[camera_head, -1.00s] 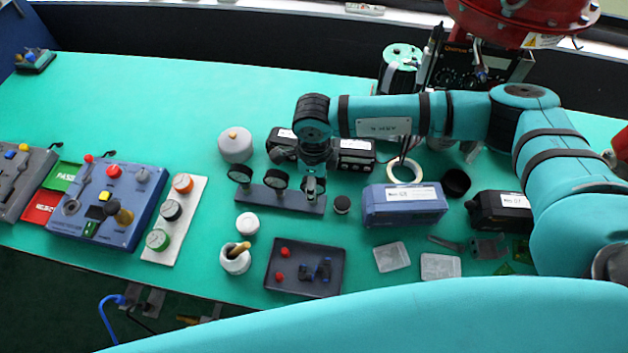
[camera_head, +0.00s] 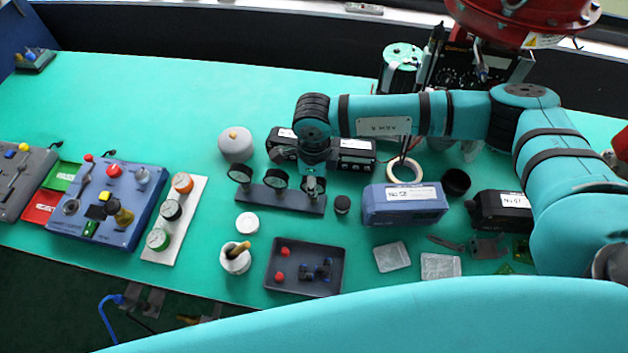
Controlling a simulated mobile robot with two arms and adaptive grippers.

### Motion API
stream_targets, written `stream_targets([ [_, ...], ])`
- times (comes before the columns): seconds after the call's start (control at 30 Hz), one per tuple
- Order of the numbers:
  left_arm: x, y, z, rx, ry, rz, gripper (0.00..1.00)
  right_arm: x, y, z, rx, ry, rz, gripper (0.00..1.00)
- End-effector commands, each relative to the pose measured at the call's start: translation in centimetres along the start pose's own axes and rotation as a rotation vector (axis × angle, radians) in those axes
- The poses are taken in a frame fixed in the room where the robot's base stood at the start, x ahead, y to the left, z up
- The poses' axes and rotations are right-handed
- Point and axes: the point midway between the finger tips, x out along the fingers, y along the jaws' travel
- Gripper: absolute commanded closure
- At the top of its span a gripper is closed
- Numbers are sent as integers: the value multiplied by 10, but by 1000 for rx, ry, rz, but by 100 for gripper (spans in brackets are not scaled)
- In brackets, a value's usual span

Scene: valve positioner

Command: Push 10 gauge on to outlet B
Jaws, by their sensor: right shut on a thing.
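My right gripper (camera_head: 313,187) points down over the right end of a dark rack (camera_head: 290,201). It is shut on a small gauge there, which the fingers and wrist mostly hide. I cannot tell whether this gauge is still seated in the rack. Two round dark-rimmed gauges stand upright to the left, the left gauge (camera_head: 240,173) and the middle gauge (camera_head: 276,179). Their markings are too small to read. A blue box (camera_head: 404,215) with a white label stands right of the rack. I cannot make out which part is outlet B. My left gripper is not in view.
A black cap (camera_head: 342,204) sits close right of the rack. Dark labelled boxes (camera_head: 355,156) stand behind it. A dark tray (camera_head: 304,284) with small parts and a white pot (camera_head: 236,261) lie in front. A blue control panel (camera_head: 115,220) is at left.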

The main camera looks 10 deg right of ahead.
Motion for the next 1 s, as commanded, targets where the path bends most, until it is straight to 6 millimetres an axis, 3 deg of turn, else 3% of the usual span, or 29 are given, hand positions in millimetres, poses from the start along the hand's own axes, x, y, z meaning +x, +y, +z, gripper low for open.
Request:
stream_targets([
  [1.0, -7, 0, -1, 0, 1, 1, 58, -15, 0, 0, 0, -1, -1, 100],
])
